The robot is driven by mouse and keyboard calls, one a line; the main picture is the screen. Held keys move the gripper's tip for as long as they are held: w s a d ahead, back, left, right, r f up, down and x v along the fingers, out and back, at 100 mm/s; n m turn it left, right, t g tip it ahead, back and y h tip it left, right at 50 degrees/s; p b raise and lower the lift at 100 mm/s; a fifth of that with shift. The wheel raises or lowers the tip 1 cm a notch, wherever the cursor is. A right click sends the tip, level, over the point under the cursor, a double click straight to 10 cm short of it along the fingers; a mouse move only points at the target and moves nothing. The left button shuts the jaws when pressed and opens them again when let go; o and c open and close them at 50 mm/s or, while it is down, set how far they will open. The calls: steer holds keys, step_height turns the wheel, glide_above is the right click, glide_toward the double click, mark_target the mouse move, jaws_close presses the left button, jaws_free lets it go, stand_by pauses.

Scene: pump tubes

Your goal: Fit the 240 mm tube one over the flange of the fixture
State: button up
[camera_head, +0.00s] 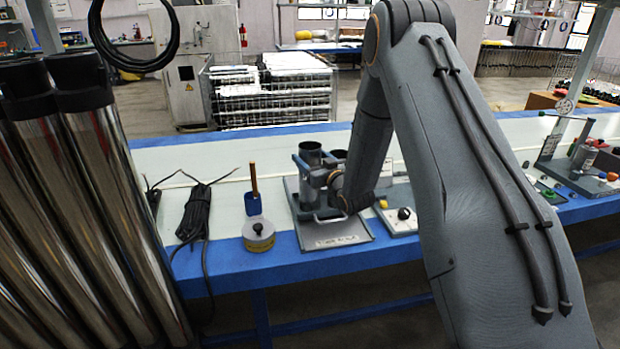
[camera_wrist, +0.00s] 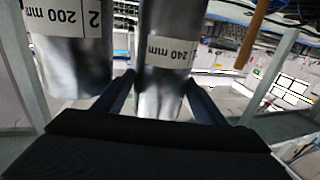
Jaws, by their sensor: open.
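The 240 mm tube (camera_wrist: 168,58) is a shiny metal cylinder with a white label in the wrist view. My gripper (camera_wrist: 165,97) is open, with one finger on each side of this tube; I cannot tell whether they touch it. The 200 mm tube (camera_wrist: 75,60) stands to the left, outside the fingers. In the head view my gripper (camera_head: 318,177) is at the left tube (camera_head: 310,152), which appears to be the 240 mm one, upright on a labelled grey tray (camera_head: 335,238). I cannot pick out the fixture's flange with certainty.
Tall metal cylinders (camera_head: 75,200) stand at the left. A stand (camera_head: 580,178) with small parts is far right.

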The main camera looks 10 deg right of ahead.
steer(key=shift+w, duration=0.15)
jaws_close()
steer(key=shift+r, duration=0.1)
step_height(320, 180, up, 10)
steer(key=shift+b, duration=0.35)
stand_by(0.5)
